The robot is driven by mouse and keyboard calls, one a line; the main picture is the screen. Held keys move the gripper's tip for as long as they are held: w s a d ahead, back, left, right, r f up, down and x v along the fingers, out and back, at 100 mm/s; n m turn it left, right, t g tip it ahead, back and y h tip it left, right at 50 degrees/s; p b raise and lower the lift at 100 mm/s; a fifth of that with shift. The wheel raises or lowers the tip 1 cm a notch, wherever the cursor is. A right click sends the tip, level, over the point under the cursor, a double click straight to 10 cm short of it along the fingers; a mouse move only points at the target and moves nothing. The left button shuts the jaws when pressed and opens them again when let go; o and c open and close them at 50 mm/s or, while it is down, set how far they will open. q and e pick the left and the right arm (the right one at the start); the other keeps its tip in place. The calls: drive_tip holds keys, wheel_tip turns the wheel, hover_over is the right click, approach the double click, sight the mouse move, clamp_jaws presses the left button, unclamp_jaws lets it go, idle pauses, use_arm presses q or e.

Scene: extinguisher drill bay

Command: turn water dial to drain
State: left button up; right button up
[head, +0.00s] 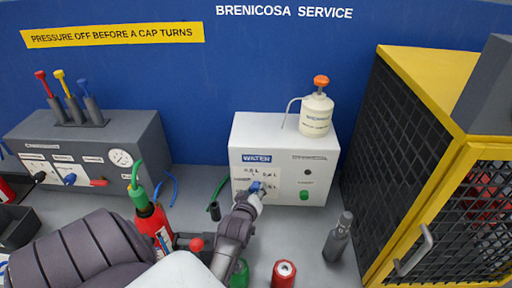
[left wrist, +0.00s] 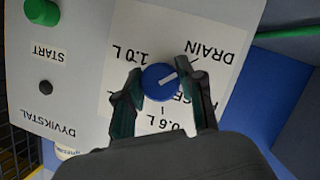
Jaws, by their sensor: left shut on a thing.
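The blue water dial (left wrist: 160,82) is on the front of the white water box (head: 285,150). In the left wrist view it has a white pointer mark aimed right and slightly up, roughly toward the tick by the DRAIN label (left wrist: 219,52). The labels appear upside down there. My left gripper (left wrist: 163,88) is shut on the dial, one finger on each side. In the head view the left gripper (head: 257,189) reaches up to the box front and partly hides the dial and its labels. My right gripper is not in view.
A green button (head: 304,196) is right of the dial. A pump bottle (head: 316,115) stands on the box. A grey bottle (head: 338,238), a red cylinder (head: 283,274) and a red extinguisher (head: 150,220) stand nearby. A yellow mesh cage (head: 420,170) bounds the right side.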

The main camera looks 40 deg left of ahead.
sight(259, 164)
use_arm(q)
drive_tip(key=o, duration=1.1)
drive_tip(key=shift+o, duration=0.2)
wheel_tip(259, 164, up, 10)
drive_tip(key=shift+f, duration=0.1)
